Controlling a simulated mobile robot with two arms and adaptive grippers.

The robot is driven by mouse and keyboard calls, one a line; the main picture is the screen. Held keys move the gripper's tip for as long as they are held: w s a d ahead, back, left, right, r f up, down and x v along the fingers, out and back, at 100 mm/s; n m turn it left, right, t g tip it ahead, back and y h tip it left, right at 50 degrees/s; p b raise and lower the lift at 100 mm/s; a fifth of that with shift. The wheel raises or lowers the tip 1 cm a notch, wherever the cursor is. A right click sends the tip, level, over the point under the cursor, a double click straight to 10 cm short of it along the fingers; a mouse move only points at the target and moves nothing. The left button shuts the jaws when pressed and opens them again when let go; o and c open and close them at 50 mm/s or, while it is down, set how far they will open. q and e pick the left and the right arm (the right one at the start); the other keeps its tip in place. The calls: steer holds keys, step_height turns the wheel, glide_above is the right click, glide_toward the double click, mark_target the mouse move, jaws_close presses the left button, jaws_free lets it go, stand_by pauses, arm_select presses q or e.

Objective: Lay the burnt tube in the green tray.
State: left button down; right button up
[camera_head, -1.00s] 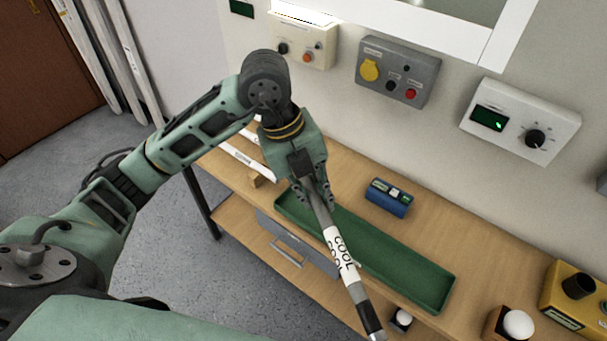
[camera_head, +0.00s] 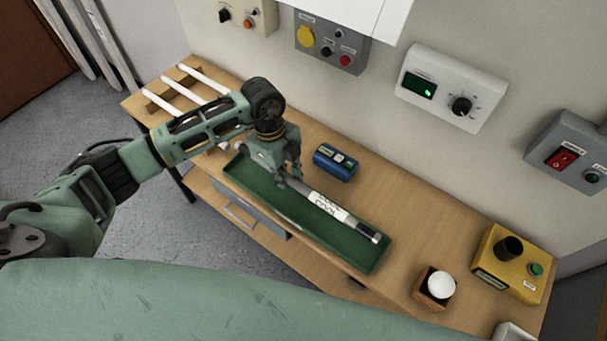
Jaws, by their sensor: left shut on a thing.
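The green tray (camera_head: 250,182) is long and shallow and lies along the front of the wooden bench. The tube runs lengthwise within the tray's outline, its dark end near the tray's right end. I cannot tell whether it touches the tray floor. The gripper hides the tube's other end. My right gripper is not in view.
A blue meter (camera_head: 335,162) lies just behind the tray. White tubes (camera_head: 205,78) rest on wooden supports at the far left. A wooden block with a white knob (camera_head: 439,286) and a yellow box (camera_head: 510,264) stand to the right. Wall boxes hang behind the bench.

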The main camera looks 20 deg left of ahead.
mark_target(288, 198)
arm_select(q)
steer(key=shift+w+a+f, duration=0.1)
steer(key=shift+a, duration=0.2)
steer(key=shift+d+f+b, duration=0.2)
steer(key=shift+f+b, duration=0.45)
steer(key=shift+f, duration=0.05)
step_height(288, 198, down, 6)
steer(key=b, duration=0.5)
steer(key=shift+r, duration=0.1)
steer(key=shift+f, duration=0.5)
